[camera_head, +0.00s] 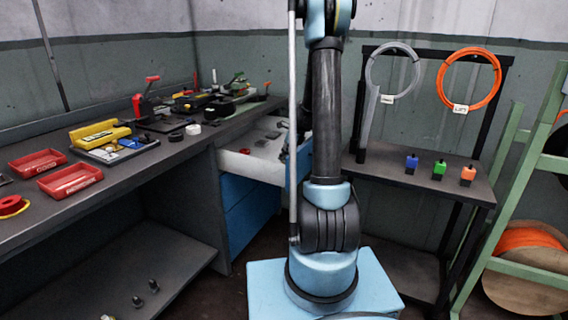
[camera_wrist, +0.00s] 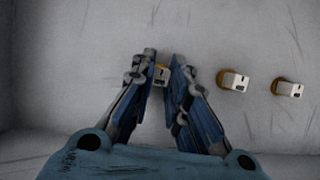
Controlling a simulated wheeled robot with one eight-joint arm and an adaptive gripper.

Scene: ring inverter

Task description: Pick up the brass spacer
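In the wrist view, a small brass-coloured piece with a pale tag (camera_wrist: 161,74) lies on the light drawer floor between the fingers of my gripper (camera_wrist: 164,62). The fingers stand apart, with a narrow gap showing on the right of the piece. I cannot tell whether the left finger touches it. Two similar brass-coloured pieces with pale tags, a nearer one (camera_wrist: 234,80) and a farther one (camera_wrist: 288,89), lie to the right. The tags are too small to read, so I cannot tell which is the brass spacer. In the head view my arm mostly hides my gripper.
The open drawer (camera_head: 258,168) sticks out under the workbench (camera_head: 178,156), and its walls surround the fingers. The bench holds red trays (camera_head: 70,180), a yellow case (camera_head: 98,135) and tools. A rack (camera_head: 430,183) with coils stands at the right.

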